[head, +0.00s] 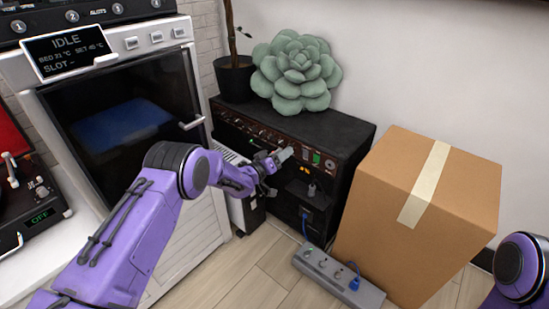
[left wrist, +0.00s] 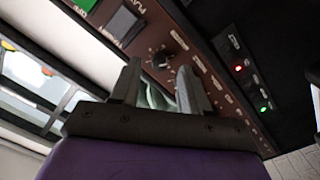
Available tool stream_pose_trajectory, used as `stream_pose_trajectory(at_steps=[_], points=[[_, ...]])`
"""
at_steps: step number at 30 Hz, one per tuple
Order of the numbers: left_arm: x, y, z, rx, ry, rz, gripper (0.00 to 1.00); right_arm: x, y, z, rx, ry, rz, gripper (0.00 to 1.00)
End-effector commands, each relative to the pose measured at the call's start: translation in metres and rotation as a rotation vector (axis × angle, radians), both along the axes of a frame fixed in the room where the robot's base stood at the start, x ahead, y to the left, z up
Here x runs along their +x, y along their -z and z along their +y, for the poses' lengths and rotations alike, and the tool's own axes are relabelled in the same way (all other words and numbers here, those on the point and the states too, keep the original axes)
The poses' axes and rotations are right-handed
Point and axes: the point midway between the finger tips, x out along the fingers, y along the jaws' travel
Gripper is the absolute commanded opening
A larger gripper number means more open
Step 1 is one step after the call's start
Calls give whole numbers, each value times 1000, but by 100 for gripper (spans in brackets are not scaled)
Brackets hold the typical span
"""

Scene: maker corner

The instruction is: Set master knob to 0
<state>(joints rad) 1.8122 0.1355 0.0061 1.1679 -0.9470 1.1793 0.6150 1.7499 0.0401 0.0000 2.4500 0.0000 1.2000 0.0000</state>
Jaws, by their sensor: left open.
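A black amplifier-like box (head: 330,132) stands by the wall, with a brown control strip of several knobs along its front top edge. My left gripper (head: 274,162) is at the right part of this strip, open. In the left wrist view, a dark round knob with scale marks (left wrist: 161,60) sits on the brown panel (left wrist: 205,75), just beyond and between the open fingertips (left wrist: 160,82). Contact cannot be told. The knob's label and exact pointer setting are too small to read. My right gripper is out of view.
A cardboard box (head: 425,225) stands close on the right. A power strip (head: 338,277) with a blue plug lies on the floor in front. A green succulent cushion (head: 297,75) and a plant pot (head: 236,80) sit on top. A printer-like cabinet (head: 120,110) is on the left.

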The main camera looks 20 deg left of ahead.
Motion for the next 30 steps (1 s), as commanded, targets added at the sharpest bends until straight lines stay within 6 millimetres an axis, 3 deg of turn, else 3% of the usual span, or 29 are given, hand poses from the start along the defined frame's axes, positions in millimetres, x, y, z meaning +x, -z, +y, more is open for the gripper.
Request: stream_pose_trajectory(at_steps=[6,11,28,30], points=[[-50,-4,20,-1,-1,5,46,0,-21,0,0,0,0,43],[-73,-2,29,-1,0,3,46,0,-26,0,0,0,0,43],[-79,1,31,26,0,-4,46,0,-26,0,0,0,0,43],[-87,17,42,71,-71,32,46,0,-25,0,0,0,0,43]])
